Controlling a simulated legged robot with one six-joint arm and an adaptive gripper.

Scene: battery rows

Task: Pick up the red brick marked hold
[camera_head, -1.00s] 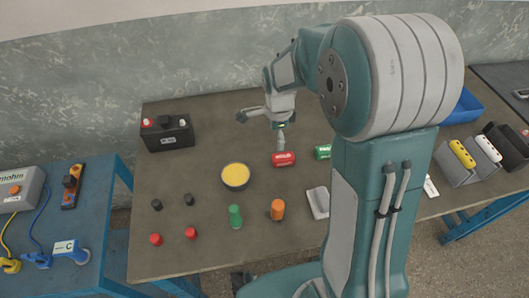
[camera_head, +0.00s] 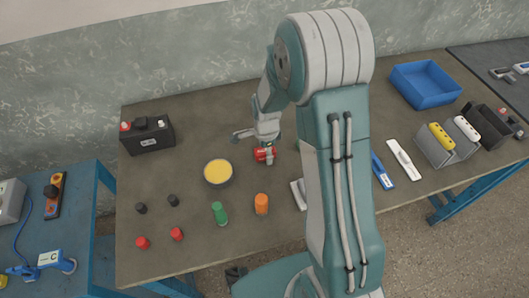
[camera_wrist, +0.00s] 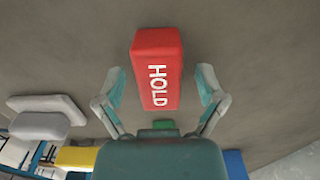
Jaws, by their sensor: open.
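The red brick (camera_wrist: 157,68) lies on the table with white letters reading HOLD, seen in the wrist view. It also shows in the head view (camera_head: 262,154), partly covered by my gripper. My gripper (camera_wrist: 161,78) is open, with one finger on each side of the brick's lower part and a gap on both sides. In the head view my gripper (camera_head: 267,150) is over the brick. A small part of a green thing (camera_wrist: 164,125) shows just below the brick in the wrist view.
A bowl with yellow contents (camera_head: 218,172) stands left of the brick. An orange bottle (camera_head: 261,204) and a green bottle (camera_head: 219,213) stand nearer the front. A black battery (camera_head: 147,135) is at the back left, a blue bin (camera_head: 425,84) at the back right.

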